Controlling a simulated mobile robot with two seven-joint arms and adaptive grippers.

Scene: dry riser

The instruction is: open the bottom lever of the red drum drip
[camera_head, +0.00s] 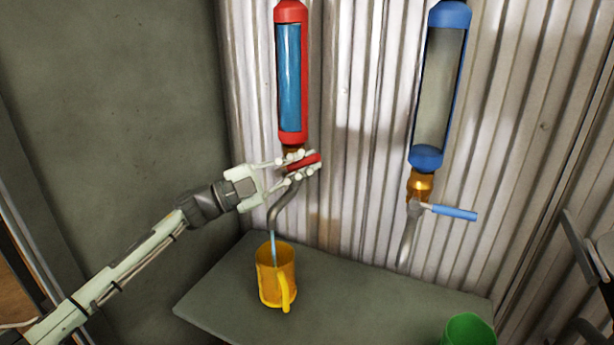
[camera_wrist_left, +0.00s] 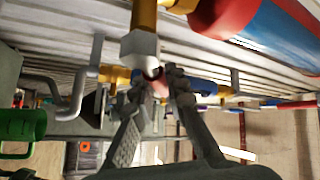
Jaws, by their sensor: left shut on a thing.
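The red drum drip (camera_head: 291,75) hangs on the corrugated wall, with blue liquid in its window. Its bottom lever, with a red handle (camera_head: 312,159), points right and tilts slightly up. My left gripper (camera_head: 301,166) is shut on this lever, its fingers above and below the handle. A bent grey spout (camera_head: 276,208) comes down below, and a thin blue stream runs from it into a yellow mug (camera_head: 276,275). In the left wrist view my left fingers (camera_wrist_left: 160,84) are near a pale valve body, and the handle is largely hidden. My right gripper is not in view.
A blue drum (camera_head: 437,80) with a blue lever (camera_head: 454,213) hangs to the right, its window grey. The mug stands on a grey table (camera_head: 350,300). A green mug (camera_head: 468,330) is at the lower right. Dark structures stand at the right edge.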

